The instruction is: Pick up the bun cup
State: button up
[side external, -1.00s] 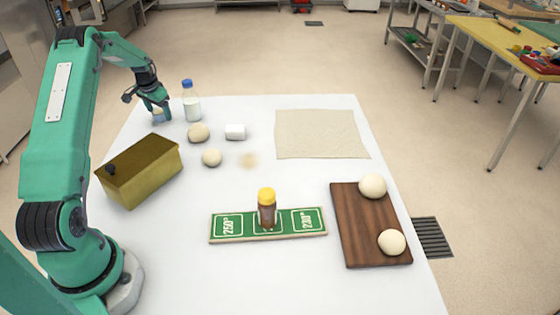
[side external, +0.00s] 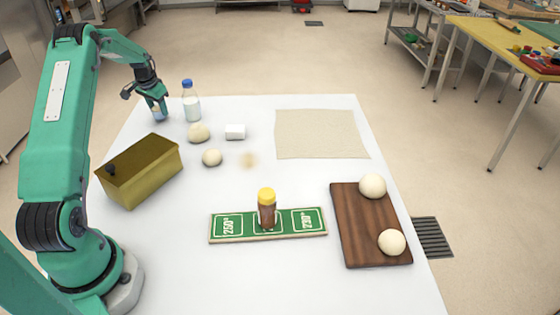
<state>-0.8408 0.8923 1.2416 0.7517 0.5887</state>
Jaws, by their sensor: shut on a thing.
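The bun cup (side external: 158,117) is a small pale bluish thing at the far left of the white table, mostly hidden by the fingers. My gripper (side external: 158,107) is green and dark, points down and is shut on the cup. I cannot tell whether the cup touches the table or is slightly above it.
A bottle with a blue cap (side external: 191,103) stands close to the right of my gripper. A brown jar (side external: 267,208) stands on a green temperature board (side external: 297,221). A cloth (side external: 320,135) lies at back right.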

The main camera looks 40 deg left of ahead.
aim_at(157, 107)
jog(key=shift+r, duration=4.4)
